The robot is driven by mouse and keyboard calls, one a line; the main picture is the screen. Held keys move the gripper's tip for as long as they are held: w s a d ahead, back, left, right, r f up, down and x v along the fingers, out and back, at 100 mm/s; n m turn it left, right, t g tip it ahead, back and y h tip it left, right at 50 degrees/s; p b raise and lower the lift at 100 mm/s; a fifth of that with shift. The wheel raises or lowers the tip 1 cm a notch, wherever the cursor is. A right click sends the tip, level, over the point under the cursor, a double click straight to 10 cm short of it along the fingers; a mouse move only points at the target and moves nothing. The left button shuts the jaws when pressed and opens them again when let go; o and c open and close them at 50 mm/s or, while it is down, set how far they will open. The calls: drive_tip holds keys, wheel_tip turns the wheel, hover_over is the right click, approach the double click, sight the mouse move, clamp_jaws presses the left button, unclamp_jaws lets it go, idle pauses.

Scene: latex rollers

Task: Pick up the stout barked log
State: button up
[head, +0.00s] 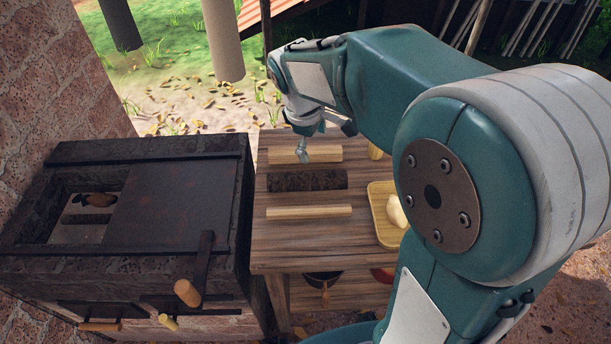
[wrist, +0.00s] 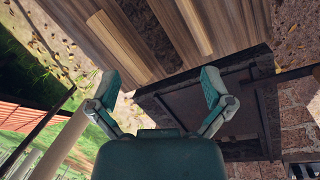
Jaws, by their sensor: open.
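The stout barked log (head: 307,181) is dark brown and rough. It lies sideways on the wooden table between two pale rods in the head view. In the wrist view the dark log (wrist: 162,30) shows between the same rods, ahead of the fingers. My gripper (head: 326,143) hangs above the far part of the table, over the far pale rod and beyond the log. In the wrist view my gripper (wrist: 160,80) has its two fingers spread wide with nothing between them.
The far pale rod (head: 322,154) and near pale rod (head: 310,211) flank the log. A yellow tray (head: 381,218) with a pale lump stands to the right. A dark stove-like box (head: 170,205) borders the table on the left. Bowls sit on the shelf below.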

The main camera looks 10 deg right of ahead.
sight(303, 175)
drive_tip(key=w+a+f+n, duration=0.1)
drive_tip(key=w+f+n, duration=0.1)
drive_tip(key=w+f, duration=0.1)
drive_tip(key=w+a+f+n+g+h, duration=0.1)
drive_tip(key=w+f+n, duration=0.1)
drive_tip(key=f, duration=0.3)
drive_tip(key=w+a+f+n+g+h, duration=0.1)
drive_tip(key=w+f+n, duration=0.1)
drive_tip(key=w+f, duration=0.2)
drive_tip(key=shift+w, duration=0.3)
drive_tip(key=shift+w+f, duration=0.1)
drive_tip(key=shift+f, duration=0.2)
drive_tip(key=x, duration=1)
drive_tip(key=shift+d+f, duration=0.15)
drive_tip(key=shift+f, duration=0.2)
drive_tip(key=c, duration=1.2)
